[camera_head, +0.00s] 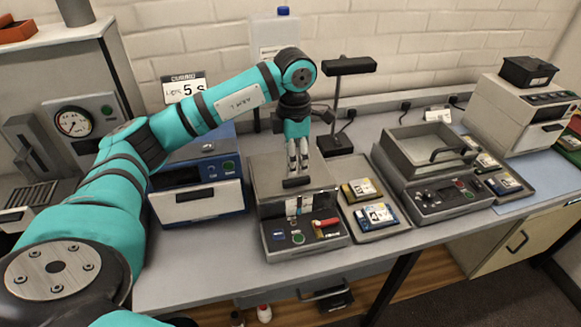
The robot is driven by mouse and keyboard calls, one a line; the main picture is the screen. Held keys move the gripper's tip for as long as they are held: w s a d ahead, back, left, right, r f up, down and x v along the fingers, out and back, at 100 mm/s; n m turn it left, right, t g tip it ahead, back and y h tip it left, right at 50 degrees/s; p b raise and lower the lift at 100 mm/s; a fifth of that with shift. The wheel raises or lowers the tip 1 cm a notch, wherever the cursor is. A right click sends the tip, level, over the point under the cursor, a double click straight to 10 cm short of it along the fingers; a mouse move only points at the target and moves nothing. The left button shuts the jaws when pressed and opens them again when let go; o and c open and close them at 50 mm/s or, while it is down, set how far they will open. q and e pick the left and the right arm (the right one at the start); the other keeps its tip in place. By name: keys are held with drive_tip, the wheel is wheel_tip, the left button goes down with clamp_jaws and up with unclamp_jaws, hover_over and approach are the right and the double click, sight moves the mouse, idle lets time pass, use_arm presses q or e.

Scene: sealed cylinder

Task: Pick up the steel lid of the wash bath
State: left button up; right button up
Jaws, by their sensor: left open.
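A steel lid (268,183) lies flat on the bath unit (305,236) at the middle of the bench. A short dark handle (297,182) sits near the lid's front edge. My left gripper (298,167) points down over this lid, just behind and above the handle in the picture. Its fingers are a little apart with nothing visible between them. I cannot tell whether the fingertips touch the lid or handle. The gripper hides part of the lid's back. My right gripper is not in view.
A tray with two small boards (376,213) lies right of the bath. A second unit with a handled cover (425,148) stands further right. A blue-cased box (196,184) is close on the left. A black stand (337,105) rises behind the gripper. The front bench strip is clear.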

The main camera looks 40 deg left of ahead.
sight(294, 179)
use_arm(q)
drive_tip(key=shift+f, duration=0.6)
wheel_tip(294, 179, down, 4)
drive_tip(key=p, duration=0.3)
drive_tip(key=shift+w+f, duration=0.1)
drive_tip(key=shift+f, duration=0.5)
drive_tip(key=shift+c, duration=0.2)
clamp_jaws()
